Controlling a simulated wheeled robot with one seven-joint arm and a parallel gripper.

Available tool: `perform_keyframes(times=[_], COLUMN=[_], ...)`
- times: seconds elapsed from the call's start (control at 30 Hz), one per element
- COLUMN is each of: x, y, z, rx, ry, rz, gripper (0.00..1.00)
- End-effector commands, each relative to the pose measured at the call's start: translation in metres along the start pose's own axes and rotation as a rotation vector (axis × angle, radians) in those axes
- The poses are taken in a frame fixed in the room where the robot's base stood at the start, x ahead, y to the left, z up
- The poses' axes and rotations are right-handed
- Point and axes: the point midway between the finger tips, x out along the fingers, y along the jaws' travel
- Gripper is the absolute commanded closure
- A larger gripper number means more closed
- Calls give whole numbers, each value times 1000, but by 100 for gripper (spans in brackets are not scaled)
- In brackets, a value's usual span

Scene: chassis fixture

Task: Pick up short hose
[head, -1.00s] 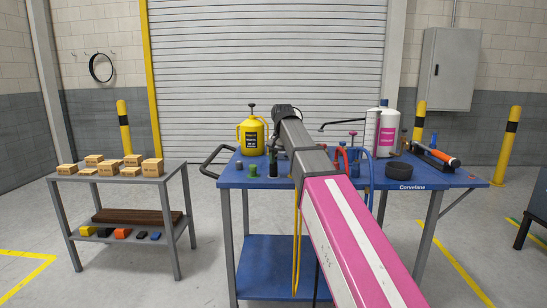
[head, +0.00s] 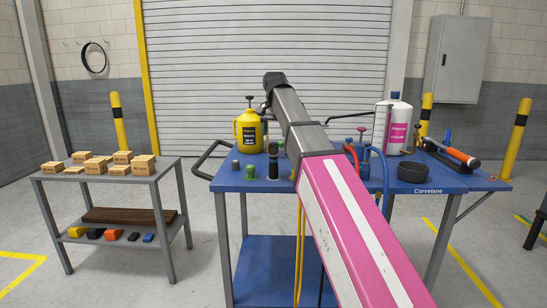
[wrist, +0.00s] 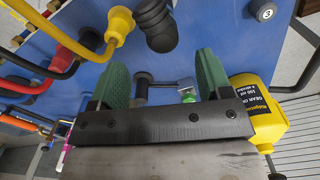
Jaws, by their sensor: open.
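My gripper (wrist: 163,80) shows in the wrist view, with its two green finger pads wide apart and nothing held between them. In the head view my own arm hides it. Several hoses show at the upper left of the wrist view: a yellow hose (wrist: 77,14), a red hose (wrist: 60,50) and dark ones. They are outside the fingers. In the head view a red hose (head: 351,160), a blue hose (head: 385,170) and a hanging yellow hose (head: 299,250) are on the blue cart (head: 235,186). I cannot tell which one is the short hose.
A yellow jug (head: 247,133) and small dark and green fittings stand at the cart's left. A white pink-labelled container (head: 395,125), a black ring (head: 412,172) and an orange-ended tool (head: 460,157) are at its right. A grey shelf cart (head: 170,171) with boxes stands left.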

Motion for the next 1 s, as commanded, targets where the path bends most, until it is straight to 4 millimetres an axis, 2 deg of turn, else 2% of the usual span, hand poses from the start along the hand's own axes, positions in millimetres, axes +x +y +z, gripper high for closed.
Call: perform_keyframes(times=[0.1,0.37,0.67,0.93,0.97,1.0], x=[20,37,76,81,81,81], y=[0,0,-2,-2,-2,-2], z=[1,2,5,4,4,4], rx=[0,-1,-1,0,0,0], ry=[-1,0,-1,1,1,1], rz=[1,0,1,-1,-1,0], gripper=[28,28,28,28,31,44])
